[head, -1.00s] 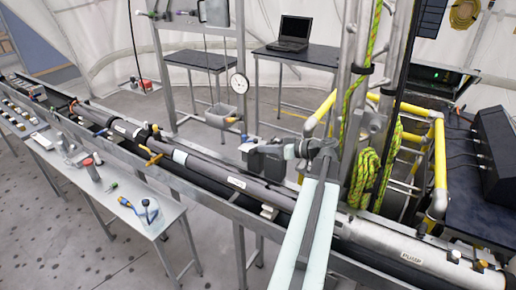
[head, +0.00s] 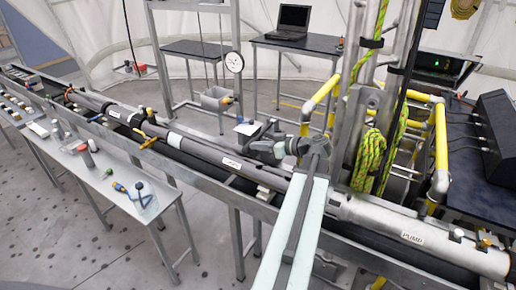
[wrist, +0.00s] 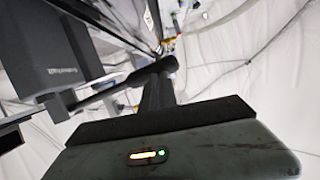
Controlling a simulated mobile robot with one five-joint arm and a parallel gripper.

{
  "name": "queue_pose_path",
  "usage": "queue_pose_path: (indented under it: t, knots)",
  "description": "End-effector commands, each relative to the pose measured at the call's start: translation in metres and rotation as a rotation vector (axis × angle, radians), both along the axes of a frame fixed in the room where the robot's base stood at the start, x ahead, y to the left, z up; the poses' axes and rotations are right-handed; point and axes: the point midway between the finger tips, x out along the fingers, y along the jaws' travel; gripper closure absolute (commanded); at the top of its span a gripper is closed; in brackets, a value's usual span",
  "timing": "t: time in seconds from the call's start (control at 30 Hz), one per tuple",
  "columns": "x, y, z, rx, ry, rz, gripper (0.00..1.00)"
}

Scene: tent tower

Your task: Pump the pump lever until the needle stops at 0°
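A round white dial gauge (head: 234,61) is on a metal post at the upper middle of the head view; its needle is too small to read. A long grey tube marked PUMP (head: 412,238) lies on the metal bench at the lower right. I cannot pick out the pump lever for certain. My gripper (head: 250,131) is at the end of my arm, above and behind the bench, to the right of and below the gauge. Its fingers are small and dark there. The wrist view shows a dark body with orange and green lights, but no clear fingertip gap.
Yellow pipes (head: 441,150) and a coiled green rope (head: 369,160) stand close to the right of my arm. A side table (head: 125,200) with small tools runs along the left front. A laptop (head: 293,18) is on a table behind. Open floor lies between the tables.

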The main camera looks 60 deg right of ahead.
Motion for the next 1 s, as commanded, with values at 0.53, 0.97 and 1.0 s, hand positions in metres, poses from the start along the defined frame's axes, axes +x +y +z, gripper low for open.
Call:
queue_pose_path:
  t: [0.53, 0.97, 1.0]
  knots:
    - [-0.011, 0.006, 0.048, 0.000, -0.004, 0.010, 1.00]
    - [-0.102, 0.005, 0.068, 0.000, -0.005, 0.004, 1.00]
    - [-0.105, 0.005, 0.068, 0.001, -0.005, 0.004, 1.00]
